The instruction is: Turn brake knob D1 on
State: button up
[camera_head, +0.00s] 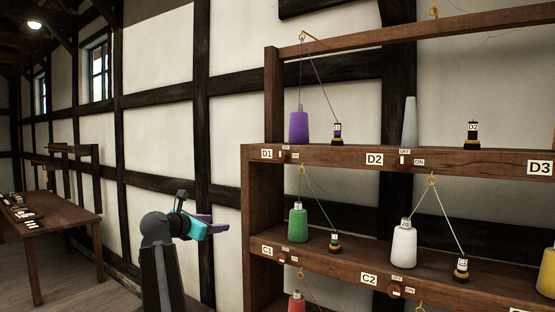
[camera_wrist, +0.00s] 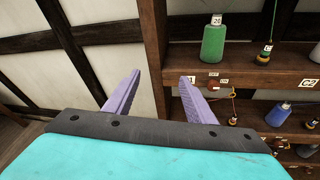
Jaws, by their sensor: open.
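Brake knob D1 (camera_head: 283,156) is a small red knob on the front edge of the upper shelf, just right of the white D1 label (camera_head: 266,154). I cannot tell its setting at this size. A purple thread cone (camera_head: 298,126) stands above it, its thread running up through a hook and down to a black and yellow bobbin (camera_head: 337,134). My gripper (camera_head: 220,222) is left of the rack and lower than D1, apart from it. In the wrist view, its two purple fingers (camera_wrist: 154,92) are spread and empty. Knob D1 is not in the wrist view.
The wooden rack (camera_head: 355,155) fills the right side. A green cone (camera_head: 298,225) and a white cone (camera_head: 404,246) stand on the lower shelf. Knob C1 (camera_head: 283,257) and knob C2 (camera_head: 395,291) sit on its edge. A table (camera_head: 50,213) stands far left.

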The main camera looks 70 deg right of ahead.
aim_at(280, 156)
jog(key=s+r+g+h, duration=0.1)
jog(key=s+r, duration=0.6)
jog(key=r, duration=0.3)
jog(key=s+d+r+g+h+p, duration=0.1)
jog(key=s+r+g, duration=0.1)
jog(key=s+r, duration=0.4)
notch_tip(280, 156, up, 5)
jog(key=shift+s+r+n+g, duration=0.15)
jog(key=shift+s+n+g, duration=0.15)
jog(key=shift+s, duration=0.1)
jog(key=shift+d, duration=0.25)
jog(key=p+x, duration=0.1)
jog(key=x, duration=0.5)
jog(key=p+x, duration=0.2)
jog(key=x, duration=0.4)
jog(key=shift+d+r, duration=0.1)
jog(key=shift+r, duration=0.15)
jog(key=shift+s+d+f, duration=0.1)
jog(key=shift+s+d, duration=0.05)
jog(key=shift+d, duration=0.5)
